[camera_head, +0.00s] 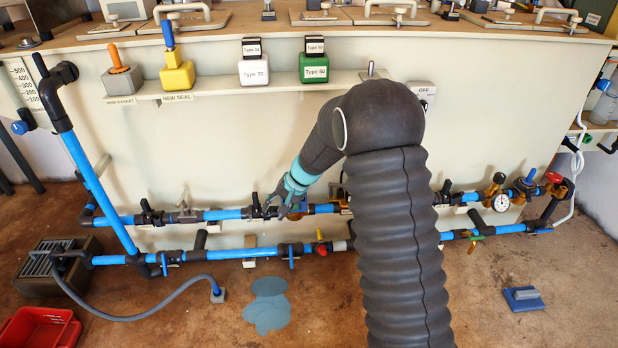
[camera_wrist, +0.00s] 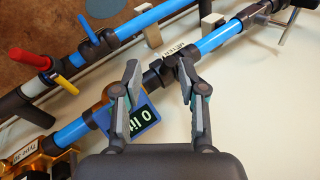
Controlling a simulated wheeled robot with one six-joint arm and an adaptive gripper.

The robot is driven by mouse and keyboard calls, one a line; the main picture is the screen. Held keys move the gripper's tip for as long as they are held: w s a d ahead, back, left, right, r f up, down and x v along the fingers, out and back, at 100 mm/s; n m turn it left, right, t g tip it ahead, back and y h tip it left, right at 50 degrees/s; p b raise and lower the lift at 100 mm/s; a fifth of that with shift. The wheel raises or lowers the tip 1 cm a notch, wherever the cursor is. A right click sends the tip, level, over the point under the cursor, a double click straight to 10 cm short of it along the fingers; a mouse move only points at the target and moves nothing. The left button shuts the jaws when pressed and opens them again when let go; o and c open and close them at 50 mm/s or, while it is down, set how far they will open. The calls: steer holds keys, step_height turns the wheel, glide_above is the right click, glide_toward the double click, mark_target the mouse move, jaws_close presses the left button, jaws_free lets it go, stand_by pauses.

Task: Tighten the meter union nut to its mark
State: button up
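The blue upper pipe (camera_wrist: 217,41) crosses the wrist view diagonally. A dark ribbed fitting beside the meter, which looks like the union nut (camera_wrist: 159,74), lies between my fingertips in the picture. My gripper (camera_wrist: 160,72) is open, one finger on each side of this fitting. I cannot tell whether either finger touches it. No tightening mark can be made out. In the head view my gripper (camera_head: 281,209) is at the upper pipe, and its wrist hides part of the meter.
A lower blue pipe (camera_head: 230,254) with valves runs parallel below. A red-handled valve (camera_wrist: 41,62) and a brass unit (camera_wrist: 42,164) show in the wrist view. A puddle (camera_head: 268,306) lies on the floor.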

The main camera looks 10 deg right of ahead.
steer(key=s+d+r+p, duration=0.1)
steer(key=s+d+r, duration=0.1)
steer(key=s+r, duration=0.2)
steer(key=s+d+r+n+h+p, duration=0.1)
steer(key=s+d+r, duration=0.2)
steer(key=r, duration=0.6)
steer(key=s+d+r+n+t+h+p, duration=0.1)
steer(key=s+d+r, duration=0.1)
steer(key=s+r, duration=0.4)
steer(key=shift+v, duration=0.85)
steer(key=shift+w, duration=0.2)
